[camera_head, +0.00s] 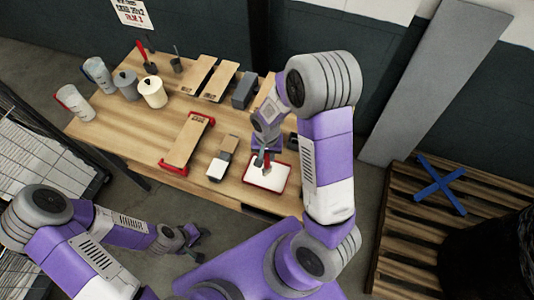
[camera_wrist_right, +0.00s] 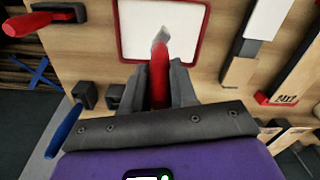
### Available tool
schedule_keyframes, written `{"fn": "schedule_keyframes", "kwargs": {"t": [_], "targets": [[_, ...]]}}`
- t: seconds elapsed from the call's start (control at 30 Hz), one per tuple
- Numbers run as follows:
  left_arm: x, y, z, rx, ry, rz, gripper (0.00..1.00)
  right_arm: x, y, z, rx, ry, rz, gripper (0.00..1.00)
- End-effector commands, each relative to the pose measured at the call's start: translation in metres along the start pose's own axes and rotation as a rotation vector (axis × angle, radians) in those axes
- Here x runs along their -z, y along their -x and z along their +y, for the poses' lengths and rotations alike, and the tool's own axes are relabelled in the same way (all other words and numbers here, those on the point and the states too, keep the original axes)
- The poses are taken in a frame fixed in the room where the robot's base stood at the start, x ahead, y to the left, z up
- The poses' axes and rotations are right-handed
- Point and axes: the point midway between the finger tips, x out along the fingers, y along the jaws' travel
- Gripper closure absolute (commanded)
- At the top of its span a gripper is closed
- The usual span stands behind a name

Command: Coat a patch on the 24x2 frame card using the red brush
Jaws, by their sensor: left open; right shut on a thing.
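My right gripper (camera_head: 265,150) is shut on the red brush (camera_wrist_right: 159,75), which points down at the white tray with a red rim (camera_head: 248,180). In the right wrist view the brush's pale tip lies over the white inside of the tray (camera_wrist_right: 195,58); whether it touches is unclear. A long wooden card (camera_head: 187,141) lies left of the tray, held at both ends by red pieces. It has dark print near its far end, too small to read for sure. My left gripper (camera_head: 190,240) is open and empty, off the table's front edge.
A wood, grey and white block (camera_head: 222,160) lies between card and tray. Other wooden cards (camera_head: 219,80) and a dark grey block (camera_head: 244,90) stand behind. Several cans (camera_head: 152,90) and a red-handled tool (camera_head: 146,57) are at the back left.

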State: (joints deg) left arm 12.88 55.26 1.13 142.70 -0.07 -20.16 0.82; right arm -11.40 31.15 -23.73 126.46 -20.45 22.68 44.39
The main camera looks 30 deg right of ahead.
Motion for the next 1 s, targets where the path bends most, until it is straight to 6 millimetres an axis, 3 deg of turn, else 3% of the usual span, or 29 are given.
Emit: {"fn": "schedule_keyframes", "kwargs": {"t": [1.0], "targets": [[0.0003, -0.0067, -0.0026, 0.0, 0.0, 0.0, 0.57, 0.0, -0.008, 0.0001, 0.0, 0.0, 0.0, 1.0]]}}
